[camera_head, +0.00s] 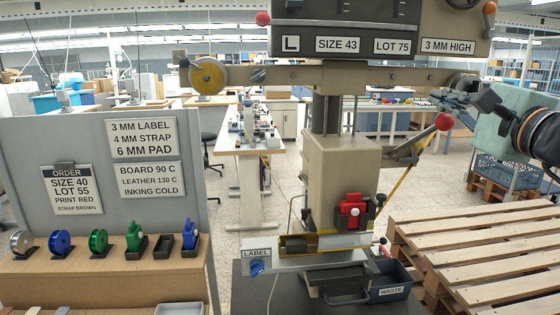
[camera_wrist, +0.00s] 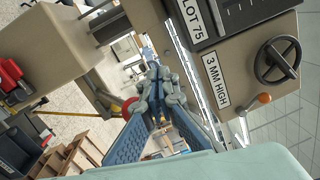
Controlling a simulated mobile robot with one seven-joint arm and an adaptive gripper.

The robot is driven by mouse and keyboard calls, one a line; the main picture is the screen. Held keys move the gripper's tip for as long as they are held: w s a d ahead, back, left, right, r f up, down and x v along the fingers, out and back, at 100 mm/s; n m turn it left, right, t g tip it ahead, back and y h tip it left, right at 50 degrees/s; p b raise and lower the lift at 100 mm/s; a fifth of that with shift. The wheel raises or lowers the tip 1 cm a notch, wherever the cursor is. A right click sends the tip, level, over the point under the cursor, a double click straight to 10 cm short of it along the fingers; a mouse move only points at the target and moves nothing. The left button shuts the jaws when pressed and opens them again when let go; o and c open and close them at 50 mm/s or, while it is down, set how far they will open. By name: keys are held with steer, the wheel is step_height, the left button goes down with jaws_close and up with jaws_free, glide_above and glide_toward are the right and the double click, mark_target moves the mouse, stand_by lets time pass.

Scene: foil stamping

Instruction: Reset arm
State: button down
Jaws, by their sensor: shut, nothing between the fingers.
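My gripper (camera_head: 458,96) is at the upper right in the head view, beside the right end of the stamping press's crossbar and just above the red-knobbed lever (camera_head: 444,121). The wrist view shows the gripper (camera_wrist: 154,72) with its fingers together and nothing between them. The stamping press (camera_head: 340,165) stands in the centre, with plates reading L, SIZE 43, LOT 75 and 3 MM HIGH on its head. Its head also shows in the wrist view (camera_wrist: 225,55), close by on the right, with a black handwheel (camera_wrist: 277,60). Whether the gripper touches the press, I cannot tell.
A grey board (camera_head: 90,135) with order signs stands at left, above a wooden bench (camera_head: 110,275) holding foil reels and coloured holders. A red holder (camera_head: 350,210) sits on the press. A waste bin (camera_head: 390,285) is below. Wooden pallets (camera_head: 480,250) fill the lower right.

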steer(key=s+a+f+n+g+y+p, duration=0.1)
steer(key=s+a+f+n+g, duration=0.2)
steer(key=a, duration=0.4)
steer(key=s+a+f+n+g+y+p, duration=0.1)
steer(key=s+a+f+n+g+y, duration=0.1)
steer(key=a+f+n, duration=0.3)
steer(key=s+a+f+n+g+y+p, duration=0.1)
steer(key=s+a+f+n+g, duration=0.15)
steer(key=a+f, duration=0.4)
steer(key=s+f+n+g+h+p, duration=0.3)
steer(key=s+f+n+g+h, duration=0.2)
steer(key=s+f+n, duration=0.3)
steer(key=s+f+h, duration=0.1)
steer(key=s+f, duration=0.2)
steer(key=s, duration=0.1)
steer(key=shift+f+g, duration=0.25)
steer(key=shift+g, duration=0.1)
steer(key=shift+s, duration=0.1)
